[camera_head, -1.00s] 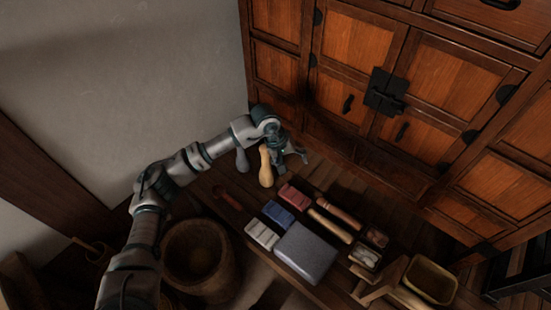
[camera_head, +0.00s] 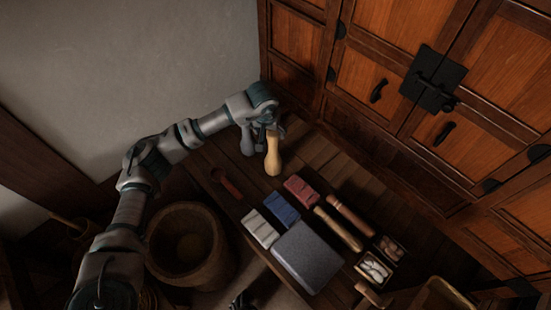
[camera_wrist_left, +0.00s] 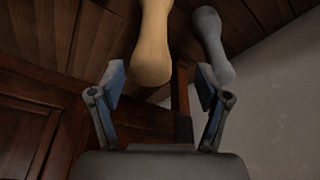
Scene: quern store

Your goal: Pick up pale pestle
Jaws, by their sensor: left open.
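The pale pestle (camera_head: 272,158) is a yellowish wooden piece with a narrower neck, at the far left end of the low plank bench. In the left wrist view, a rounded end of the pale pestle (camera_wrist_left: 153,45) lies beyond the fingertips, between their lines. My left gripper (camera_head: 269,122) is by the pestle's upper part in the head view. In the left wrist view my left gripper (camera_wrist_left: 161,88) has its fingers spread with nothing between them. A grey pestle (camera_wrist_left: 211,42) is beside the pale one. A dark shape (camera_head: 243,300) at the bottom edge may be my right gripper.
A grey stone block (camera_head: 307,257), blue, white and red blocks, wooden rods and a small box (camera_head: 374,269) occupy the bench middle and right. A wooden tub (camera_head: 190,242) stands in front. A cabinet (camera_head: 400,90) rises behind; the wall is left.

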